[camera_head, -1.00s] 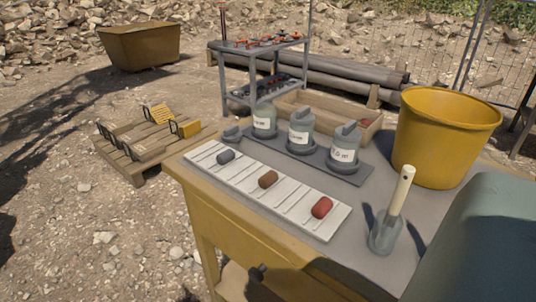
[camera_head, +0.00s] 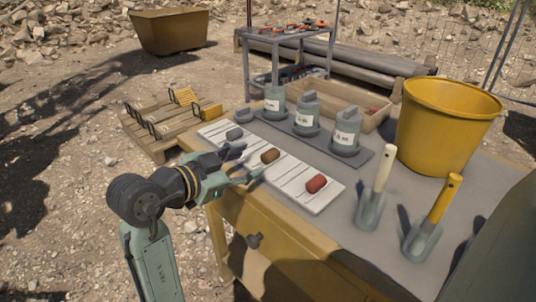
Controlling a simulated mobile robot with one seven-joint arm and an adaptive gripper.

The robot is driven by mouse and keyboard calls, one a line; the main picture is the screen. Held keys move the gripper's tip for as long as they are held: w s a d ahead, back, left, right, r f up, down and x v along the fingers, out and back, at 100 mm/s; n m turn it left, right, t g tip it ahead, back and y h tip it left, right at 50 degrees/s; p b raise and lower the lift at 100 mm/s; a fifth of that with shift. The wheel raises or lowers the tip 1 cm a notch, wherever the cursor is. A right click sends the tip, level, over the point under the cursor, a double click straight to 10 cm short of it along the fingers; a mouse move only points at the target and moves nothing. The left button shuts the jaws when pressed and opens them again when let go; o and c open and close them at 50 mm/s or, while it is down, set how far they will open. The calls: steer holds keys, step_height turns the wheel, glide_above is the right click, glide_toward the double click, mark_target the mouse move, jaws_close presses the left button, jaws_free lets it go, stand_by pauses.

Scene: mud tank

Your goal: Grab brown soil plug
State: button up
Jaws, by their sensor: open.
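The brown soil plug (camera_head: 270,156) lies on the white slotted tray (camera_head: 322,203) near the table's left edge. A grey plug (camera_head: 234,133) lies to its left on the tray and a red plug (camera_head: 316,184) to its right. My gripper (camera_head: 252,163) is open and empty, with its fingers pointing right toward the brown plug. It appears just left of the plug, over the tray's near edge. I cannot tell how high the fingers are above the tray. The brown plug is in plain view.
Several grey-green labelled containers (camera_head: 306,112) stand on a dark mat behind the tray. A yellow bucket (camera_head: 445,125) stands at the right. A white-handled trowel (camera_head: 372,208) and a yellow-handled trowel (camera_head: 424,238) stand upright at the front right. A wooden box (camera_head: 373,118) is behind the containers.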

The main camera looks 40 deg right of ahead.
mark_target(267, 155)
steer(key=p+x, duration=0.1)
steer(key=x, duration=0.7)
steer(key=shift+w+a+p, duration=0.1)
steer(key=shift+p, duration=0.25)
jaws_close()
